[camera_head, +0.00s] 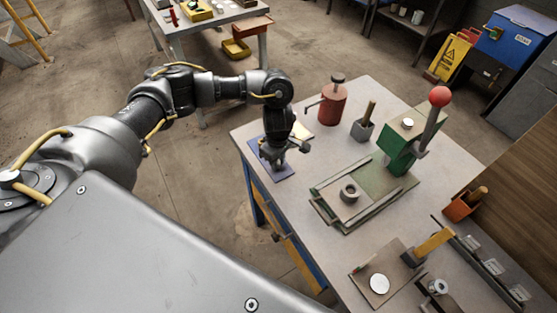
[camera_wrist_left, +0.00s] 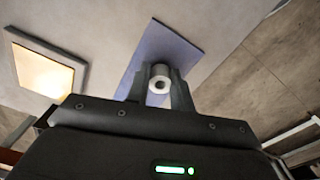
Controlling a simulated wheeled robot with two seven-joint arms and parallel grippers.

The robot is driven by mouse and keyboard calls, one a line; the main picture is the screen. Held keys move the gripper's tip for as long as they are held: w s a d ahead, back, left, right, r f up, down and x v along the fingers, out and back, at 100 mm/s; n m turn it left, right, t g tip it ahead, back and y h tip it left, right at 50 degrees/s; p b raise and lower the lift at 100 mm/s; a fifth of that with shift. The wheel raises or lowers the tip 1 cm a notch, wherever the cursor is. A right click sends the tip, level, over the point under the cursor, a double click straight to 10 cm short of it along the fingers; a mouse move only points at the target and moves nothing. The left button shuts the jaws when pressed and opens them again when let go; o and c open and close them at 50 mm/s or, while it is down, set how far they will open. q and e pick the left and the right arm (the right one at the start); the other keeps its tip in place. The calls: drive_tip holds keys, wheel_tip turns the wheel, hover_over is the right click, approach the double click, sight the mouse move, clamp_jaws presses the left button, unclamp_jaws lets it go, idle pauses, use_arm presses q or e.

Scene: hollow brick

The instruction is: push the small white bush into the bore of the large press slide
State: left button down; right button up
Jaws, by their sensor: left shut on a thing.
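My left gripper (camera_head: 281,165) is low over the blue mat at the table's left end. In the left wrist view its fingers (camera_wrist_left: 159,90) are shut on the small white bush (camera_wrist_left: 160,76), whose round end and dark hole face the camera. In the head view the bush is hidden or too small to tell. The press slide (camera_head: 324,196) is a flat plate in front of the green press (camera_head: 397,146). A grey ring with a dark bore (camera_head: 350,193) stands on it, well to the right of my gripper. My right gripper is not in view.
The blue mat (camera_head: 282,176) also shows in the left wrist view (camera_wrist_left: 172,42). A red oil can (camera_head: 326,106), a dark cup with a brush (camera_head: 362,130) and the red-knobbed press lever (camera_head: 436,110) stand behind. A plate with a white disc (camera_head: 379,284) lies at the front.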

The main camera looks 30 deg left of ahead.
use_arm(q)
drive_tip(key=shift+f, duration=0.2)
drive_tip(key=c, duration=1.2)
unclamp_jaws()
drive_tip(key=shift+c, duration=0.2)
